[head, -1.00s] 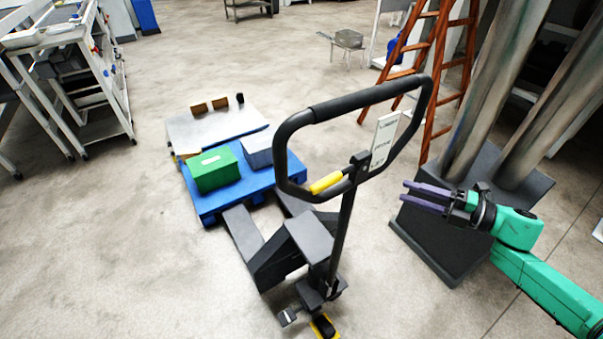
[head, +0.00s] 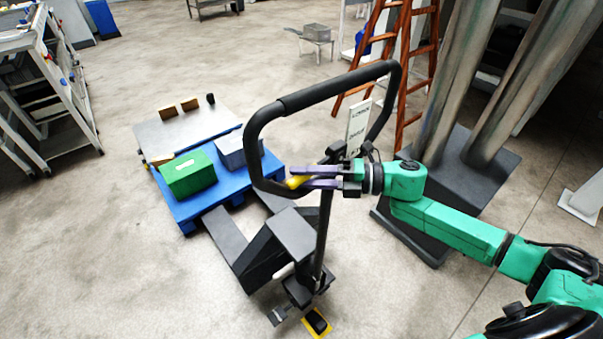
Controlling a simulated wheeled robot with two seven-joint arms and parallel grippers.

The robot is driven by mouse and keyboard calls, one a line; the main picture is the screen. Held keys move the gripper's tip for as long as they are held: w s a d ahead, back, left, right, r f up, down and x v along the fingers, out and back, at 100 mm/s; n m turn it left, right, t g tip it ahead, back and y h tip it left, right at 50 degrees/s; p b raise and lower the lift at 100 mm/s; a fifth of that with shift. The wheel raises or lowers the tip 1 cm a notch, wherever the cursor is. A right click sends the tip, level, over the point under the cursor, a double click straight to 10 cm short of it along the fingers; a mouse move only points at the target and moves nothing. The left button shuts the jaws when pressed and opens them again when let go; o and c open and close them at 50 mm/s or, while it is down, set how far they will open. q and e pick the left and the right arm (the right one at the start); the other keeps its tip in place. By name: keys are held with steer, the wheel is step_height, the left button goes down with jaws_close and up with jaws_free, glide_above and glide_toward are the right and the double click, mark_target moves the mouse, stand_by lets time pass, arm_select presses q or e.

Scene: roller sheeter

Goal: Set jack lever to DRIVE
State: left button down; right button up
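The jack lever (head: 297,182) is a yellow grip inside the lower left of the pallet jack's black handle loop (head: 335,87). My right gripper (head: 312,178) reaches in from the right through the loop. Its two purple fingers are apart, one above and one below, with their tips at the yellow lever. I cannot tell whether they touch it. A white label plate (head: 357,127) on the handle carries position words too small to read fully. My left gripper is not in view.
The jack's forks (head: 224,234) run under a blue pallet (head: 188,210) with a green box (head: 188,174) and a grey box (head: 230,151). A dark pillar base (head: 480,190) stands right of the jack. An orange ladder (head: 418,60) is behind.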

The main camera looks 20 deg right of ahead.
steer(key=shift+w+a+f, duration=0.1)
steer(key=shift+w+a, duration=0.1)
steer(key=shift+a, duration=0.25)
jaws_close()
stand_by(1.1)
